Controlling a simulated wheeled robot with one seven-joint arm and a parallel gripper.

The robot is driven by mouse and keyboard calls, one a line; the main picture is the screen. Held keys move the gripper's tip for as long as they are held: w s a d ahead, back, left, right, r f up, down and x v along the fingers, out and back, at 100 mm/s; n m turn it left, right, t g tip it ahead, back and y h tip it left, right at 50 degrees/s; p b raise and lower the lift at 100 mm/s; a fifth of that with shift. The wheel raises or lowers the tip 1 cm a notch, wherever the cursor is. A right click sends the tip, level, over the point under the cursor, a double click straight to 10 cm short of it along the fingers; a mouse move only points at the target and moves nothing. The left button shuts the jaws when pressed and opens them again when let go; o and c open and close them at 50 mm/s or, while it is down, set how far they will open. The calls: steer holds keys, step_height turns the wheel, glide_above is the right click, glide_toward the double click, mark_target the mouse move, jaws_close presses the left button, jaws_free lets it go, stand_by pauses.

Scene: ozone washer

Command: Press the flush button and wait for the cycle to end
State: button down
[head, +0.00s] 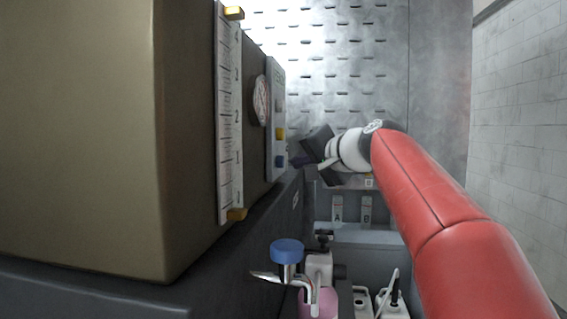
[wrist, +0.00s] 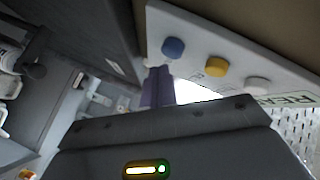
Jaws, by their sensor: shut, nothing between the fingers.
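A pale control panel (head: 277,88) is on the side of the large tan box at left. It carries a grey-white button (wrist: 258,85), a yellow button (wrist: 215,66) and a blue button (wrist: 173,47), which is lowest in the head view (head: 280,160). Their labels are too small to read, so I cannot tell which is flush. My gripper (head: 299,162) is beside the panel at the height of the blue button. In the wrist view its purple fingers (wrist: 158,85) are shut and empty, with tips close to the blue button. I cannot tell whether they touch it.
A round gauge (head: 260,100) and a marked vertical scale (head: 229,120) are on the tan box (head: 80,130). Below are a blue-capped fitting (head: 287,250), a pink container (head: 318,304) and white canisters (head: 392,308). A slotted metal wall (head: 350,70) stands behind.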

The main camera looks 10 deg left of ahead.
steer(key=shift+a, duration=0.45)
steer(key=shift+a+p, duration=0.3)
steer(key=shift+a, duration=0.2)
stand_by(0.7)
steer(key=shift+d, duration=0.9)
steer(key=d, duration=0.5)
steer(key=shift+s+b, duration=0.1)
steer(key=shift+b, duration=0.25)
stand_by(0.4)
